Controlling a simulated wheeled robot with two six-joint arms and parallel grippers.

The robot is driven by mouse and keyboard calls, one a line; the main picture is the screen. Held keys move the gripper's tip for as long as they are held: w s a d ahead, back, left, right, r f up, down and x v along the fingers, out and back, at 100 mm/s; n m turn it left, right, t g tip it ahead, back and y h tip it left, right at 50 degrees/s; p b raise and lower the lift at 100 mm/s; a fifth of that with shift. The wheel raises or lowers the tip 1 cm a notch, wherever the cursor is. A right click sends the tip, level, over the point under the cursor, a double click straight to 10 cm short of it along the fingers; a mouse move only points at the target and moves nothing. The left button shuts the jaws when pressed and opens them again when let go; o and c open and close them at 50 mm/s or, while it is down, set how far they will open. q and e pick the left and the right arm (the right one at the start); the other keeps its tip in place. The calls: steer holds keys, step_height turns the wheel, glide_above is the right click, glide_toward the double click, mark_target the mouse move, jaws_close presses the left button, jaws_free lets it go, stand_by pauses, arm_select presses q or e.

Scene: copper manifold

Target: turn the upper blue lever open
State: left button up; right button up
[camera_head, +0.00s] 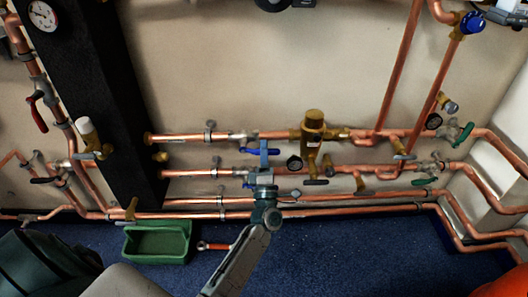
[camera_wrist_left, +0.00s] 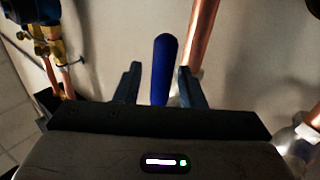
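A blue lever (camera_head: 264,152) shows at the valve on the upper horizontal copper pipe, left of the brass body. My left gripper (camera_head: 262,183) is just below it in the head view, in front of the second pipe. In the left wrist view a blue lever (camera_wrist_left: 164,68) stands upright between the two fingers of my left gripper (camera_wrist_left: 158,85). The fingers are apart, with a gap on both sides of the lever, narrower on the right. The gripper hides part of the lower valve area. My right gripper is not in view.
Several parallel copper pipes (camera_head: 350,210) run along the wall. A brass valve body (camera_head: 313,135) with gauges stands to the right, and green levers (camera_head: 463,134) are farther right. A dark column (camera_head: 100,100) stands left. A green bin (camera_head: 185,243) sits on the blue floor.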

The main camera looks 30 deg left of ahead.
arm_select(q)
steer(key=v, duration=1.1)
steer(key=shift+a+r, duration=0.1)
